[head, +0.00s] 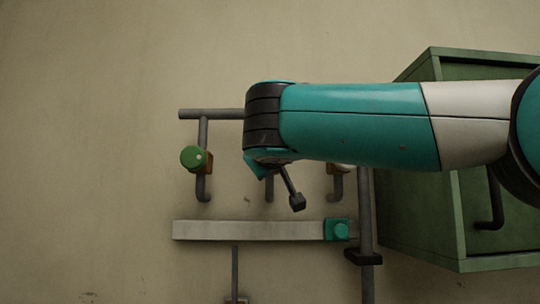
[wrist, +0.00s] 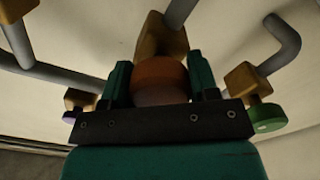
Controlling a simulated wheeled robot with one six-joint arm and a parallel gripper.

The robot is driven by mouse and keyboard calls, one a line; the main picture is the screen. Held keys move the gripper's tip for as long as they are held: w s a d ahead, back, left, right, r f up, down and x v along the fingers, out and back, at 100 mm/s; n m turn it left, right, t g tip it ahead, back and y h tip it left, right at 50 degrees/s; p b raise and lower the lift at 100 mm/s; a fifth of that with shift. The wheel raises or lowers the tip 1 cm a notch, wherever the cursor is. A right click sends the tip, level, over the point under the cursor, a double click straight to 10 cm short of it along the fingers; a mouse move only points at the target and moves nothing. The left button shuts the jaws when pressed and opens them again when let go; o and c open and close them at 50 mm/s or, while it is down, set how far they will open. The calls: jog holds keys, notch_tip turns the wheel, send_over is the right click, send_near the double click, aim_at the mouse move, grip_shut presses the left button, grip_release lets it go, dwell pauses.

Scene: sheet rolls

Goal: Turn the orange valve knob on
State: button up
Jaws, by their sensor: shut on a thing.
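The orange valve knob (wrist: 160,72) sits on a brass-coloured valve body (wrist: 162,38) on a grey pipe in the wrist view. My gripper (wrist: 160,80) has one teal finger on each side of the knob and is shut on it. The knob's near part is hidden behind the dark gripper bar. In the head view my arm covers the orange knob and most of the gripper. No mark on the orange knob shows how far it is turned.
A green knob (head: 195,158) on the left pipe also shows in the wrist view (wrist: 267,118). A purple knob (wrist: 70,116) is on the other side. Below are a pale ledge (head: 250,230) and a teal block (head: 338,230). A green cabinet (head: 420,215) stands at right.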

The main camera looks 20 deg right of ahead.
jog(key=shift+f+n, duration=0.1)
jog(key=shift+n, duration=0.6)
jog(key=o, duration=0.9)
